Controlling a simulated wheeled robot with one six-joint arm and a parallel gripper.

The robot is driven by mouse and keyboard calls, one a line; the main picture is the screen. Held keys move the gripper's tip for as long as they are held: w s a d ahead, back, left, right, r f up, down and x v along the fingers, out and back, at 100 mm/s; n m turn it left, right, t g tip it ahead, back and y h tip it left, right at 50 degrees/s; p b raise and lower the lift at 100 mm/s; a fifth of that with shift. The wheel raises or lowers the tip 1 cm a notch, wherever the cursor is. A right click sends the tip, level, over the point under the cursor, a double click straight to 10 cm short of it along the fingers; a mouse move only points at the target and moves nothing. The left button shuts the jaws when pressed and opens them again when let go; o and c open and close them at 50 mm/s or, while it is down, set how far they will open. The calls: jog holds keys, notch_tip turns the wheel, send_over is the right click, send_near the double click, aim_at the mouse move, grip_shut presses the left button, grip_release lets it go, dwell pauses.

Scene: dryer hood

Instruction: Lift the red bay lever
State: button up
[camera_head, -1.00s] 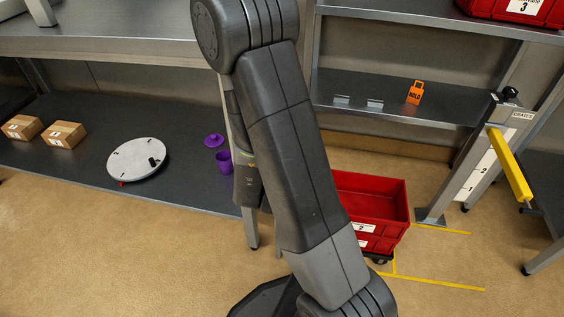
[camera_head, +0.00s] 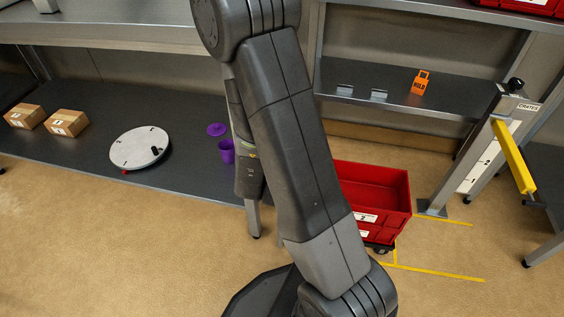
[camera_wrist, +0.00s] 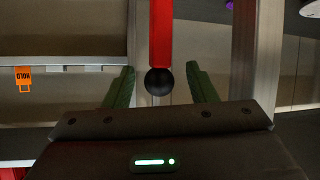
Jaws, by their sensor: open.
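The red bay lever (camera_wrist: 161,35) shows in the wrist view as an upright red bar ending in a round black knob (camera_wrist: 159,81). My gripper (camera_wrist: 160,69) is open, with one green-black finger on each side of the knob. A gap shows between the knob and each finger, and nothing is gripped. I cannot tell how deep the knob sits between the fingers. In the head view my arm fills the middle, and I cannot make out the lever or the fingertips there.
An orange HOLD tag (camera_head: 420,82) stands on the back shelf. Red crates (camera_head: 378,190) sit low, right of my arm. A post with a yellow handle (camera_head: 513,157) stands at right. The left shelf holds cardboard boxes (camera_head: 66,123), a round disc (camera_head: 139,147) and a purple cup (camera_head: 227,151).

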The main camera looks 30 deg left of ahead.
jog(key=p+v, duration=0.3)
jog(key=v, duration=1)
jog(key=shift+s+d, duration=0.15)
jog(key=shift+s, duration=0.05)
jog(key=shift+w, duration=0.1)
jog(key=b+x, duration=0.3)
jog(key=x, duration=1)
jog(key=shift+w+a, duration=0.2)
jog(key=shift+w, duration=0.1)
jog(key=shift+s, duration=0.1)
jog(key=p+v, duration=0.3)
jog(key=v, duration=1.1)
jog(key=w+r+b+x, duration=0.1)
jog(key=b+x, duration=0.1)
jog(key=x, duration=1.6)
jog(key=shift+w+d+r, duration=0.2)
jog(key=shift+w+r, duration=0.1)
jog(key=shift+w, duration=0.05)
